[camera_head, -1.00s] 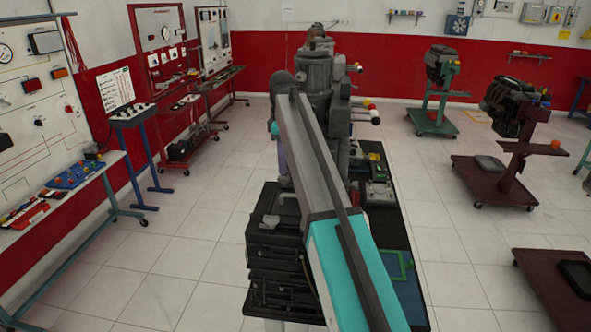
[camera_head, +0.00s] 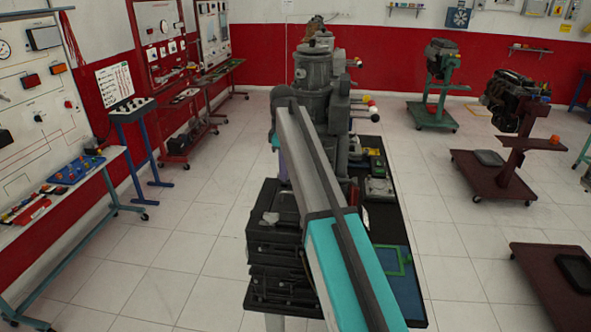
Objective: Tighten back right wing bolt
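The back right wing bolt cannot be made out in this view. A dark grey machine (camera_head: 313,72) with a cylindrical upper body stands upright at the centre. Levers with red and white knobs (camera_head: 369,106) stick out on its right side. My arm, grey with a turquoise section, runs from the bottom centre up to the front of the machine and covers much of its lower part. My gripper does not show, so its fingers and anything between them cannot be seen.
A dark bench top (camera_head: 413,287) with small parts lies right of my arm. Engines on wheeled stands (camera_head: 432,115) (camera_head: 497,173) and a dark red trolley (camera_head: 535,285) stand on the right. Trainer panels and a side table (camera_head: 110,167) line the left. Tiled floor between is clear.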

